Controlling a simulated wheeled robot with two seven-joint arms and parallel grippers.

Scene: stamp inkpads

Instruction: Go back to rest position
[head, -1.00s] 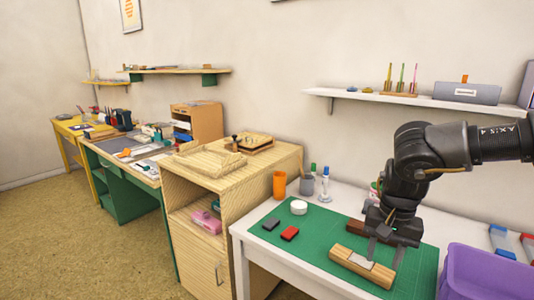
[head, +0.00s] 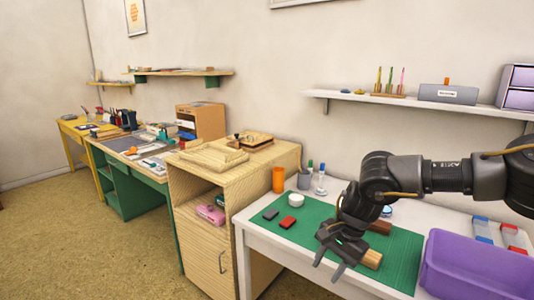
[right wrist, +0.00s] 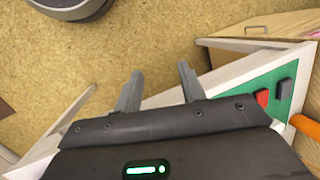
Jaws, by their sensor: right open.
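My right gripper (head: 328,268) is open and empty, its fingers pointing down over the front edge of the green mat (head: 325,208). The right wrist view shows its two fingers (right wrist: 160,88) apart with only floor and table edge between them. A red inkpad (head: 288,222) and a dark inkpad (head: 270,214) lie side by side on the mat's left part. A light wooden block (head: 371,260) lies on the mat, partly hidden behind the gripper. A dark brown block (head: 380,227) lies farther back, partly hidden by my arm. My left gripper is not in view.
A purple bin (head: 475,268) stands at the table's right. An orange cup (head: 279,180), a white round object (head: 297,200) and a marker cup (head: 304,180) stand at the back left. A wooden cabinet (head: 215,235) adjoins the left side. Floor is open in front.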

